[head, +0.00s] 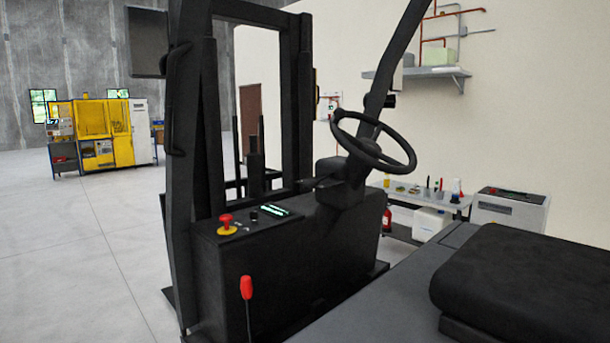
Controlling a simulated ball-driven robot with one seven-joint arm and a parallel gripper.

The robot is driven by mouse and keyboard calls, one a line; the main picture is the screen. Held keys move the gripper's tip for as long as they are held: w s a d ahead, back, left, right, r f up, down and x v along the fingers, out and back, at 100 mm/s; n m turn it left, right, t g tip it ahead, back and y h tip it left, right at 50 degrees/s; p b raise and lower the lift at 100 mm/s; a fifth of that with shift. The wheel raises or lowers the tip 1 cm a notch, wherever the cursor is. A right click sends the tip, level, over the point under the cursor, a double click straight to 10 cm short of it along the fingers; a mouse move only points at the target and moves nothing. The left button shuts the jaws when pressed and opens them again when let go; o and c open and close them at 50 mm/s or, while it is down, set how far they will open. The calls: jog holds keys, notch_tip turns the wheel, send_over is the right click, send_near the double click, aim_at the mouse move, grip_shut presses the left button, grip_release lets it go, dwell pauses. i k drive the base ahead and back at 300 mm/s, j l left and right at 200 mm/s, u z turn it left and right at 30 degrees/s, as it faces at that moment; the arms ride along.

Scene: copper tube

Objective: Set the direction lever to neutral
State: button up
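A black forklift cab fills the middle and right of the head view. A lever with a red knob (246,288) on a thin black stalk stands nearly upright at the bottom, in front of the dash console (290,250). No marking shows whether this is the direction lever, and no position labels are readable. My gripper is not in view.
A red mushroom button (226,221) on a yellow base and a small lit display (274,210) are on the console top. The black seat (530,285) is at right. A thick black post (180,170) rises at left. Open grey floor (80,250) lies further left.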

aim_at(311, 184)
jog(key=i+j+z, duration=0.25)
jog(key=i+j, duration=0.3)
jog(key=i, duration=0.15)
jog(key=i+j+z, duration=0.25)
jog(key=i+j, duration=0.45)
jog(key=i+j+z, duration=0.25)
jog(key=i+j, duration=0.35)
jog(key=j, duration=0.2)
